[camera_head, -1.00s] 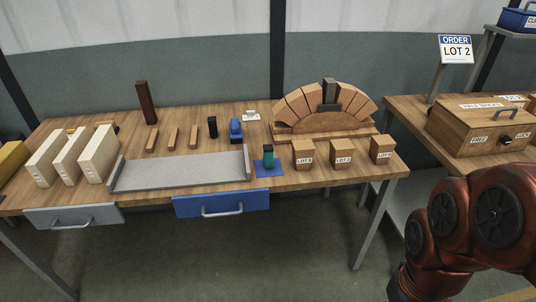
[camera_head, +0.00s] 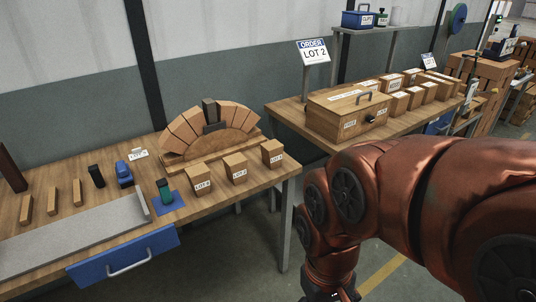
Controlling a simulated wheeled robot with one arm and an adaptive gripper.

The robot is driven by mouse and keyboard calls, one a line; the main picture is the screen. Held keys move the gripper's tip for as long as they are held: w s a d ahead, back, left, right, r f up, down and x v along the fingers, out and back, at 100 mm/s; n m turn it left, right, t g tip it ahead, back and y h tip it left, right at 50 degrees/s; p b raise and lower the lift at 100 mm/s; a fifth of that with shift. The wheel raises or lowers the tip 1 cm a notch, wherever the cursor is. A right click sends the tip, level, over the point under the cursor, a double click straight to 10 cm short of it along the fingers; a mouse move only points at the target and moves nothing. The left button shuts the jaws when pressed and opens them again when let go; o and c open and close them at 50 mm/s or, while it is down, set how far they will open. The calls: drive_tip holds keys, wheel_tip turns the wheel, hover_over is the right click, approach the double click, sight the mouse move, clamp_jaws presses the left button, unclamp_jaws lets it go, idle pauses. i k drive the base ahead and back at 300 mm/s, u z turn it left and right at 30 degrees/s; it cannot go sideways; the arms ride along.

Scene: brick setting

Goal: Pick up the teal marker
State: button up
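The teal marker (camera_head: 165,190) is a small upright piece with a dark top. It stands on a blue square mat (camera_head: 178,203) near the front edge of the left wooden table, right of the grey tray. My red-brown arm fills the right side of the head view, well to the right of the marker and apart from it. My gripper is not visible in the frame.
Lot boxes (camera_head: 202,180) stand right of the mat. A brick arch (camera_head: 183,137) stands behind, with a blue object (camera_head: 124,173) to its left. A grey tray (camera_head: 75,238) lies left. A second table holds a wooden chest (camera_head: 345,116) and cartons.

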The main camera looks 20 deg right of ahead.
sight(162, 183)
drive_tip(key=u, duration=0.4)
drive_tip(key=k, duration=0.5)
drive_tip(key=u, duration=1.2)
drive_tip(key=i, duration=1.55)
drive_tip(key=z, duration=0.45)
